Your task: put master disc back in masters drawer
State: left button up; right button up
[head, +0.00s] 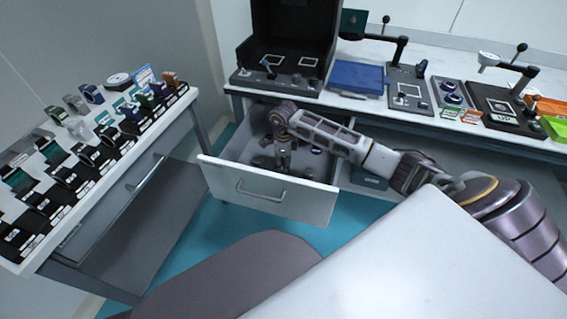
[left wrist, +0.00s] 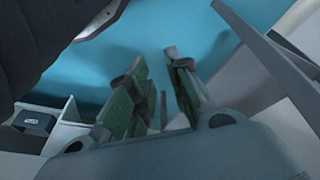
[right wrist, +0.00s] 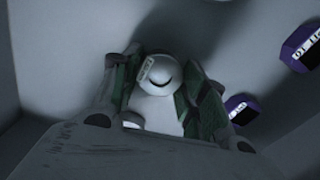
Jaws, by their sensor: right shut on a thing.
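The masters drawer (head: 268,196) is pulled open under the back bench, with a white front and a bar handle. My right gripper (head: 284,165) points down inside it. In the right wrist view my right gripper (right wrist: 155,95) is shut on a pale round piece, seemingly the master disc (right wrist: 160,80), which has a small label and a dark slot. Its lower part is hidden by the gripper, and whether it touches the drawer floor I cannot tell. My left gripper (left wrist: 163,95) is open and empty over the teal floor in the left wrist view.
Purple-edged labelled pieces (right wrist: 240,108) lie in the drawer, right of my right gripper. A left side table (head: 150,165) carries rows of mounts. The back bench (head: 345,103) holds a dark enclosure (head: 293,30), a blue box (head: 357,76) and instruments. A white surface (head: 400,265) fills the foreground.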

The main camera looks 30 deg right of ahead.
aim_at(283, 165)
jog(key=o, duration=0.9)
pick_arm(q)
jog(key=shift+w+r, duration=0.1)
jog(key=shift+r, duration=0.2)
pick_arm(e)
jog(key=o, duration=0.4)
jog(key=shift+r, duration=0.1)
pick_arm(q)
jog(key=shift+g, duration=0.3)
jog(key=f+p, duration=0.1)
jog(key=f, duration=0.1)
jog(key=a+f+p, duration=0.1)
jog(key=f+p, duration=0.1)
jog(key=shift+f, duration=0.1)
pick_arm(e)
notch_tip(283, 165, up, 12)
